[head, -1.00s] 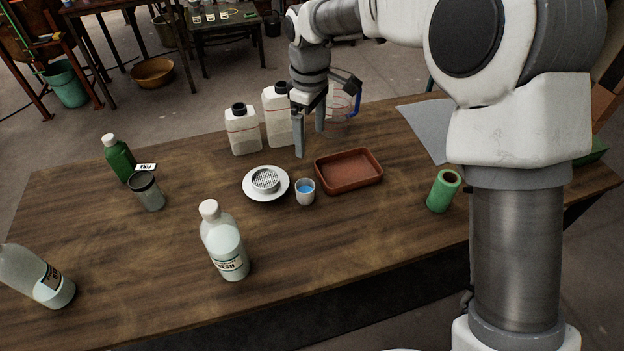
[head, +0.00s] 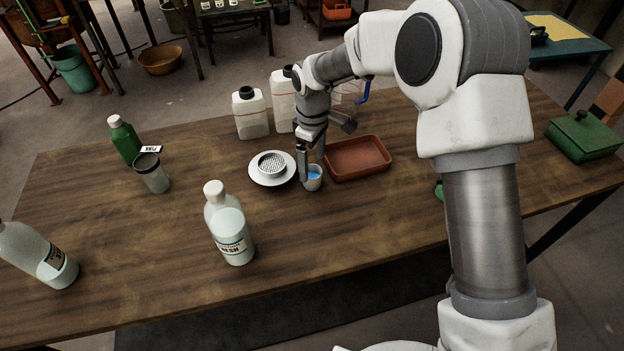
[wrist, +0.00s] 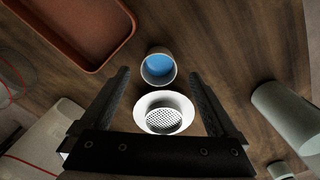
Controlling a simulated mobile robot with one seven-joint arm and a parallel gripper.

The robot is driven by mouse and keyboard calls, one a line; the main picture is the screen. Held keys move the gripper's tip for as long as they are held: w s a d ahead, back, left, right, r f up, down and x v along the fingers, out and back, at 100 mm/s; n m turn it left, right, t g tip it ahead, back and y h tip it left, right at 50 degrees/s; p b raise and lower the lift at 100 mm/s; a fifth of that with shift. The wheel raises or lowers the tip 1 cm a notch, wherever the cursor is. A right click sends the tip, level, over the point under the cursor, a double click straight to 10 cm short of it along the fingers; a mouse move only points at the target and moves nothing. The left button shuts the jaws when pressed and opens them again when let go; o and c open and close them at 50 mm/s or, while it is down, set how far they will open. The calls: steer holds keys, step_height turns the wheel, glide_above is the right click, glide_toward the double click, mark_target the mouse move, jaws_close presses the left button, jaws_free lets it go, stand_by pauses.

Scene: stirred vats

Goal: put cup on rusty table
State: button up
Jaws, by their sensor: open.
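The cup (head: 314,184) is small and pale with blue liquid in it. It stands upright on the wooden table between a white dish with a strainer and a reddish tray. My gripper (head: 311,168) is low over the cup, pointing down, and partly hides it. In the wrist view the cup (wrist: 158,78) shows just beyond the open, empty fingers (wrist: 158,74), roughly centred between their tips. I cannot tell whether a finger touches it. Which table is the rusty one is unclear; a dark table (head: 235,16) with small items stands in the background.
The white dish (head: 254,172) is close left of the cup and the reddish tray (head: 358,158) close right. White jugs (head: 250,115) stand behind. A clear bottle (head: 229,235) stands in front. A green box (head: 585,137) sits at the right end.

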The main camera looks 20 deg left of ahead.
mark_target(312, 173)
step_height(312, 173, down, 5)
steer(key=shift+a+f+b, duration=0.1)
steer(key=shift+b, duration=0.25)
jaws_close()
stand_by(0.3)
